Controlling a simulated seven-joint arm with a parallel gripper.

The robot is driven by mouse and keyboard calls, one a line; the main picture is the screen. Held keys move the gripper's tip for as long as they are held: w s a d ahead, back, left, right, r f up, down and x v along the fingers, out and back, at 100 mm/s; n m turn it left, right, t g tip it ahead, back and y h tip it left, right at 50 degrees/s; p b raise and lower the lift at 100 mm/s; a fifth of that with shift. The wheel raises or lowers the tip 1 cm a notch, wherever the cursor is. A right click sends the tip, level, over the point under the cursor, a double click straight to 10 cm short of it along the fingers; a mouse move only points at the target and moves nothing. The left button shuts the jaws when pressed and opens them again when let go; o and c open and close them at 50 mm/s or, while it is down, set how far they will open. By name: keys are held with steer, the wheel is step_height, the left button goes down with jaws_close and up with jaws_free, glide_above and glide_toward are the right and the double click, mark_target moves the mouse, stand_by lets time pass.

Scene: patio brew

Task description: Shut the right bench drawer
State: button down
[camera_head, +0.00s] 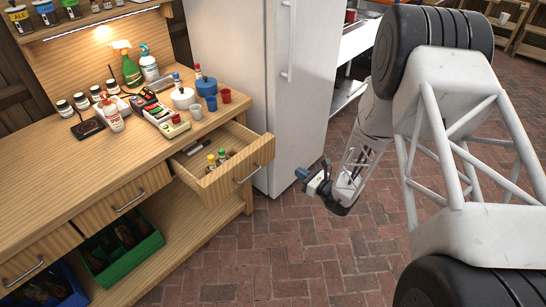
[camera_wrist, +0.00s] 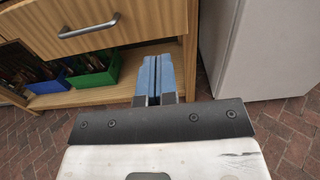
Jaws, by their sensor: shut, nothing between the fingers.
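The right bench drawer (camera_head: 243,172) is pulled well out of the wooden bench in the head view, with small bottles inside. Its front has a metal bar handle (camera_head: 246,175). My gripper (camera_head: 302,173) is to the right of the drawer front, apart from it, over the brick floor. In the wrist view my gripper (camera_wrist: 156,78) shows its blue fingers shut together and empty. A wooden drawer front (camera_wrist: 130,24) with a bar handle (camera_wrist: 88,27) fills the upper left there; it appears to be the right drawer.
A tall white fridge (camera_head: 245,60) stands behind the drawer. The bench top (camera_head: 70,165) holds bottles, cups and devices. A green bin (camera_head: 122,272) and a blue bin (camera_head: 62,292) sit on the lower shelf. The brick floor (camera_head: 270,255) before the bench is clear.

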mark_target(268, 153)
steer(key=shift+w, duration=0.1)
steer(key=shift+x, duration=6.95)
steer(key=shift+w+a, duration=0.1)
steer(key=shift+a, duration=0.1)
steer(key=x, duration=2.1)
steer(key=shift+w+a+f, duration=0.2)
steer(key=shift+w+a, duration=0.05)
steer(key=shift+w+a+r, duration=0.25)
steer(key=shift+w, duration=0.05)
steer(key=shift+a, duration=0.1)
steer(key=v, duration=1.5)
steer(key=shift+f, duration=0.2)
steer(key=shift+r, duration=0.1)
